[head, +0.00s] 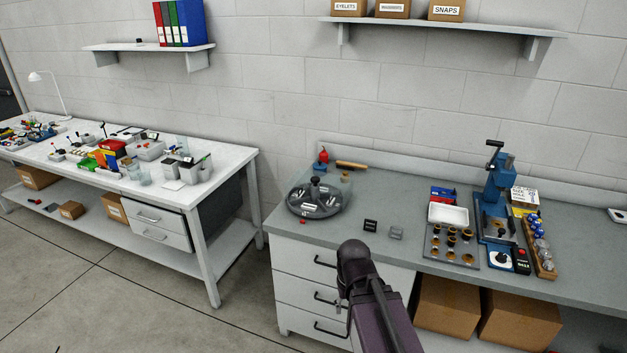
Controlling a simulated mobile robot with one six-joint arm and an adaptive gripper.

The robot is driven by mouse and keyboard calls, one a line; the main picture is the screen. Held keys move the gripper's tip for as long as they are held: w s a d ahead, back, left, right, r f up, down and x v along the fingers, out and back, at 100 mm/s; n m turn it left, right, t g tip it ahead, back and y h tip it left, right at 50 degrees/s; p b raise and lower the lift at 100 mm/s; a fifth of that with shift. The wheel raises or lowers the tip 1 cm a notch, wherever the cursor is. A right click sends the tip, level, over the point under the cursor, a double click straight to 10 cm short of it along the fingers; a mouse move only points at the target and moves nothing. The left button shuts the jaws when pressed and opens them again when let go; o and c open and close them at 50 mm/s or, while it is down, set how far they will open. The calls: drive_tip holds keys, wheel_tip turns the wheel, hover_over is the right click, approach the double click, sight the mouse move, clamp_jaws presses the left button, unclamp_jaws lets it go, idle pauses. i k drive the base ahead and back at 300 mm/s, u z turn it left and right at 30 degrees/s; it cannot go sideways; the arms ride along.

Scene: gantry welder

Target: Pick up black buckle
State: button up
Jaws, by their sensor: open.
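I cannot surely make out a black buckle. A small black block (370,225) with faint pale marks on its front stands on the grey workbench (300,238), right of a round grey tray; it looks more like a small sign than a buckle. The round tray (334,208) has a central knob and compartments with small pale and dark parts, too small to name. My dark arm rises in front of the bench, its rounded joint just below the black block. My gripper is not visible.
A small grey block (396,233) sits right of the black one. Farther right are a white tray (448,213), a board of brass-coloured dies (434,258) and a blue press (497,190). A red-topped item (323,156) stands behind the round tray. A cluttered white table (230,165) stands left.

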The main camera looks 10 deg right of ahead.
sight(366, 221)
drive_tip(key=z, duration=0.05)
drive_tip(key=i, duration=0.9)
drive_tip(key=u, duration=0.05)
